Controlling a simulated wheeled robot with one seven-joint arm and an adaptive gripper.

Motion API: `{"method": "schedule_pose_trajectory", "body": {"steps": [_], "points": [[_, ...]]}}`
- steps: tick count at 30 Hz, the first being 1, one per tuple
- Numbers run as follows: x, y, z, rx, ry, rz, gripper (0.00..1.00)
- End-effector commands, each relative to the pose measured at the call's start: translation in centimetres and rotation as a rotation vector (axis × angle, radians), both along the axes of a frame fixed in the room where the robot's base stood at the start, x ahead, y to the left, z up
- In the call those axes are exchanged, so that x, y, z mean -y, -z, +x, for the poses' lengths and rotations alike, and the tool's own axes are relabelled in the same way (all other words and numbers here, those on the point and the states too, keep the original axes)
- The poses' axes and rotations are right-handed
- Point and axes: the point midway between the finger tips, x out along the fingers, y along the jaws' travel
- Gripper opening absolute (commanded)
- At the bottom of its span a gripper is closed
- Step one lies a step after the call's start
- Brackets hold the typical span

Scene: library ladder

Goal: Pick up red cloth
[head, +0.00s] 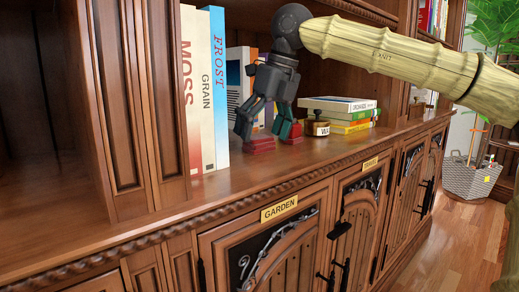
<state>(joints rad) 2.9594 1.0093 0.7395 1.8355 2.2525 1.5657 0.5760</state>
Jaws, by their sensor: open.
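My gripper (266,128) points down at the shelf top, its two dark fingers spread apart. A dark red patch (259,145), perhaps the red cloth, sits on the shelf at the left fingertip. A second red patch shows at the right fingertip. I cannot tell whether these are one cloth or where the fingertips end and cloth begins. The gripper hides part of this spot, and no grip on anything is visible.
Upright books (206,95) stand left of my gripper. A small labelled brown jar (317,127) is close on its right, with a stack of books (342,112) behind. The GARDEN cabinet (279,208) lies below the ledge. A basket (468,178) stands on the floor at far right.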

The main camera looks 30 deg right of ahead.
Motion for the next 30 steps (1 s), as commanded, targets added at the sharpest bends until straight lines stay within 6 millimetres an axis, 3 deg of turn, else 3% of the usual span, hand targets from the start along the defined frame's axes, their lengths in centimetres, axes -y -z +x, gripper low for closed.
{"method": "schedule_pose_trajectory", "body": {"steps": [4,16,24,30], "points": [[-0.14,1.05,0.36,0.000,0.001,0.000,0.86],[-0.20,1.14,0.43,0.000,0.001,0.000,0.84],[-0.19,1.15,0.42,0.000,0.001,0.000,0.36],[-0.20,1.16,0.42,0.000,0.001,0.000,0.32]]}}
